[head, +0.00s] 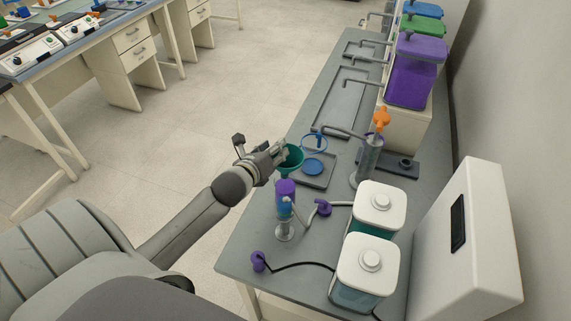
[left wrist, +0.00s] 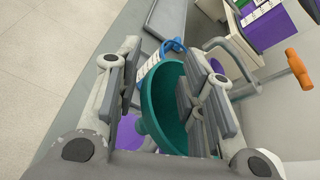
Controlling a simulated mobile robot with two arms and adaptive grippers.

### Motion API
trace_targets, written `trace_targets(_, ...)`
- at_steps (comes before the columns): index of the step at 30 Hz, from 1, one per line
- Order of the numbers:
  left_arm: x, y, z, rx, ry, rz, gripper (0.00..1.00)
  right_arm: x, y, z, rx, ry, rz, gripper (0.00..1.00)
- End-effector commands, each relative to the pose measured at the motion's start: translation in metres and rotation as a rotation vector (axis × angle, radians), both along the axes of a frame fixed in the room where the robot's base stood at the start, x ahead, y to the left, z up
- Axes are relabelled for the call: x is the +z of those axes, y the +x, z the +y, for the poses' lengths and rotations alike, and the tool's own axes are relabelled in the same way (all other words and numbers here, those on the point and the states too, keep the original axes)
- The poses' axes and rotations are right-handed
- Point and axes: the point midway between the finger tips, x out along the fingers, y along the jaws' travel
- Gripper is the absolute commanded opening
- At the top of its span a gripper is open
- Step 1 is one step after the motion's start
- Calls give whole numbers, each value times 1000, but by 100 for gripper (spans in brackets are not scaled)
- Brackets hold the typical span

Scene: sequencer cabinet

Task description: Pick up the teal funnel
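The teal funnel (head: 292,160) is near the left edge of the grey bench, just behind the purple-topped cylinder. My left gripper (head: 279,152) is right at the funnel's rim. In the left wrist view the funnel (left wrist: 158,105) lies between the two spread fingers of my left gripper (left wrist: 160,90). The right-hand finger overlaps the funnel's open mouth, and a gap shows beside the left-hand finger. The gripper looks open, not closed on the wall. What supports the funnel from below is hidden. My right gripper is not in view.
A purple-topped cylinder (head: 285,198) stands close in front of the funnel. A blue ring stand (head: 314,143) is just behind it. Floor left of the bench is free.

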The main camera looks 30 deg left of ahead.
Motion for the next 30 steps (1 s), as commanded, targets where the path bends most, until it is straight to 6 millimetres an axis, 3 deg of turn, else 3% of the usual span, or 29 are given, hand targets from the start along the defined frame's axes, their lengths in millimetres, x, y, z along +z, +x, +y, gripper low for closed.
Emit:
trace_targets(9, -2, 4, 0, -1, -1, 0, 37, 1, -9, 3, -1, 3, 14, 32)
trace_targets(18, -2, 4, 0, -1, -1, 0, 0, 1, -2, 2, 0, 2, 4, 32)
trace_targets(30, 1, 4, 1, -1, 1, 0, 0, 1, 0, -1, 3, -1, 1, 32)
